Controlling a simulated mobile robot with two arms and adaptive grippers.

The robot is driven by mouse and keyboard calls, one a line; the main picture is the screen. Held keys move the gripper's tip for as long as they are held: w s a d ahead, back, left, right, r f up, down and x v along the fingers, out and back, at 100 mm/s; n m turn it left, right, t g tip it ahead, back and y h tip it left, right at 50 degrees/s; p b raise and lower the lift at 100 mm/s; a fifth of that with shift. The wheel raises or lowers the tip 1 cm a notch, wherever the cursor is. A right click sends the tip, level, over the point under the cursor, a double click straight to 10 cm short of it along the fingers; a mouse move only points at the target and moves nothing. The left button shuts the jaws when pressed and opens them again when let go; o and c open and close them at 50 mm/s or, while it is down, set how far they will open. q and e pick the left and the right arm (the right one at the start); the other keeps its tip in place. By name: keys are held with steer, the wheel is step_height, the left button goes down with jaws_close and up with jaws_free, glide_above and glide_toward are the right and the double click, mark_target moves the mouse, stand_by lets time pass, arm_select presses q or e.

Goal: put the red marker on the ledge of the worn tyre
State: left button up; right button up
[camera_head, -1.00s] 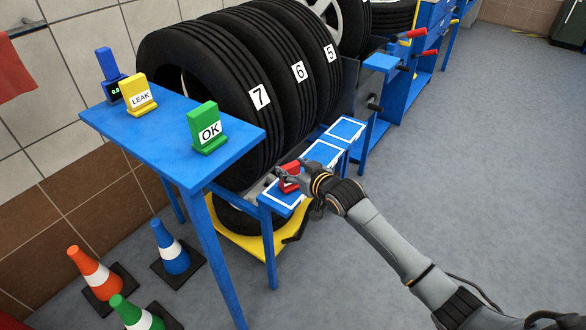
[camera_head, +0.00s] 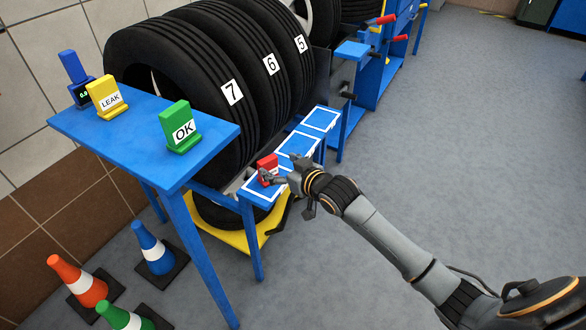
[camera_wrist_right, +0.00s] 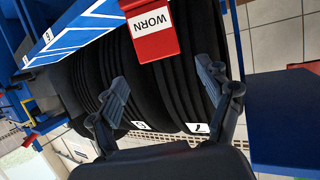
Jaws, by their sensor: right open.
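The red marker (camera_head: 267,164) stands on the blue ledge (camera_head: 259,188) in front of the tyre numbered 7 (camera_head: 232,93), inside or close to a white outline. In the right wrist view the marker (camera_wrist_right: 150,32) shows a white label reading WORN. My right gripper (camera_head: 281,168) is open beside the marker in the head view. In the right wrist view its open fingers (camera_wrist_right: 161,78) have nothing between them, and the marker lies beyond their tips, apart from them. The tyres numbered 6 (camera_head: 271,64) and 5 (camera_head: 300,43) stand behind their own outlined ledges. My left gripper is not in view.
A blue table (camera_head: 130,148) at left carries a green OK marker (camera_head: 180,128), a yellow LEAK marker (camera_head: 106,98) and a blue gauge-like device (camera_head: 76,80). Several cones, one orange (camera_head: 78,282), stand on the floor below. The floor at right is clear.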

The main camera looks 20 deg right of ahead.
steer(key=p+v, duration=0.1)
steer(key=v, duration=0.6)
steer(key=s+f+g+h, duration=0.1)
steer(key=s+f+g, duration=0.1)
steer(key=s+f, duration=0.35)
steer(key=s+f+m+g, duration=0.1)
steer(key=s+f, duration=0.1)
steer(key=f, duration=0.6)
steer(key=s+f+g+h, duration=0.1)
steer(key=s+f+g, duration=0.15)
steer(key=f, duration=0.45)
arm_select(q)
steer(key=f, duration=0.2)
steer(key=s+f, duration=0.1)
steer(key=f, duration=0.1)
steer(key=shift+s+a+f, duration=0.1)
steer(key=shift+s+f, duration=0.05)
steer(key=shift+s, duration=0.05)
arm_select(e)
steer(key=s+a+f+g, duration=0.1)
steer(key=s+f+g, duration=0.1)
steer(key=s+f, duration=0.5)
steer(key=s+a+f+g+h, duration=0.1)
steer(key=s+f+g, duration=0.2)
steer(key=s+f, duration=0.4)
steer(key=s, duration=0.6)
steer(key=shift+s+g, duration=0.3)
steer(key=shift+g, duration=0.05)
steer(key=shift+a, duration=0.15)
